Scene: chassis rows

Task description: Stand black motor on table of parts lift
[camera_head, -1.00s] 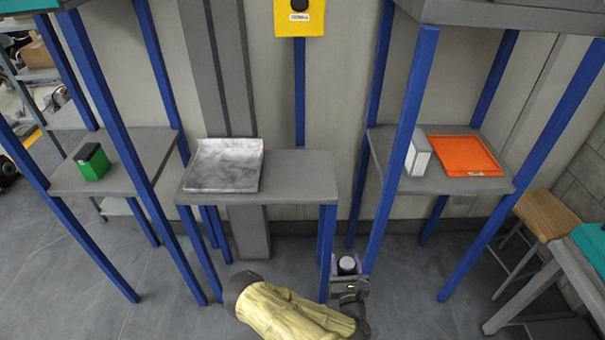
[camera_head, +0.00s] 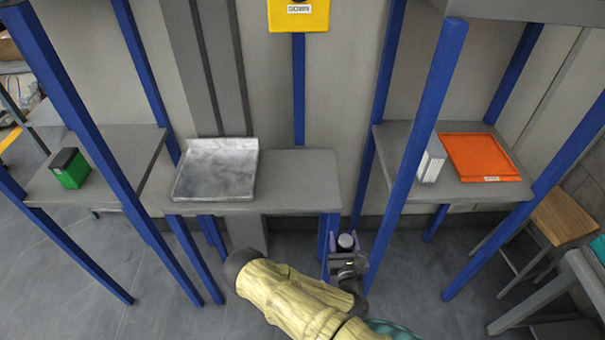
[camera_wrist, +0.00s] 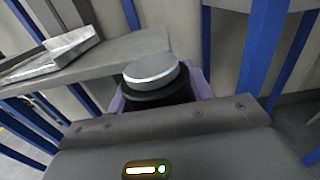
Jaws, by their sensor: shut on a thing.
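My gripper (camera_head: 345,253) is low in front of the right front corner of the middle grey table (camera_head: 297,178), below its top in the head view. It is shut on the black motor (camera_head: 346,241), a dark cylinder with a pale round cap. In the wrist view the motor (camera_wrist: 153,78) stands cap up between purple finger pads, and its lower part is hidden by the gripper body. The middle table, on blue legs, carries a grey metal tray (camera_head: 216,190) on its left half. Its right half is bare.
A green box with a black top (camera_head: 69,168) stands on the left shelf. The right shelf holds an orange tray (camera_head: 480,157) and a white block (camera_head: 431,166). Blue posts (camera_head: 415,150) rise beside the table. A yellow sign panel (camera_head: 298,14) hangs above. A wooden stool (camera_head: 563,220) stands at the right.

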